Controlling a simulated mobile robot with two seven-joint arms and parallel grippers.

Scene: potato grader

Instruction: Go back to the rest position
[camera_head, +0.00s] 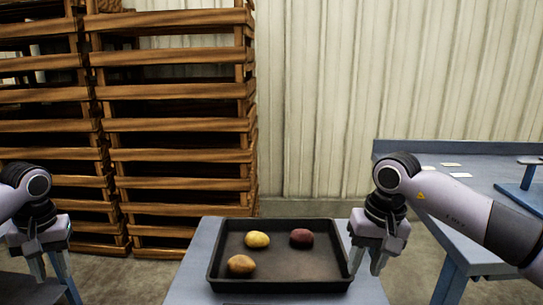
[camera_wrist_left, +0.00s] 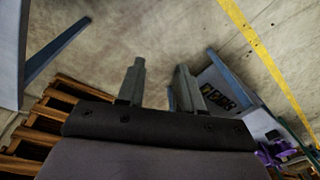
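My left gripper (camera_head: 51,268) hangs at the far left of the head view, off the left side of the tray's table, with its fingers apart and nothing between them. In the left wrist view its two fingers (camera_wrist_left: 161,88) are also spread and empty over the concrete floor. My right gripper (camera_head: 367,264) points down at the tray's right edge, with its fingers apart and nothing seen between them. A black tray (camera_head: 281,285) holds a yellow potato (camera_head: 257,240), a dark red potato (camera_head: 301,238) and a tan potato (camera_head: 241,264).
The tray rests on a blue-grey table (camera_head: 192,270). A larger blue table (camera_head: 440,185) with small white cards (camera_head: 451,164) stands at right. Stacked wooden crates (camera_head: 180,155) stand at back left, before a corrugated wall (camera_head: 335,90). A yellow floor line (camera_wrist_left: 262,52) shows in the wrist view.

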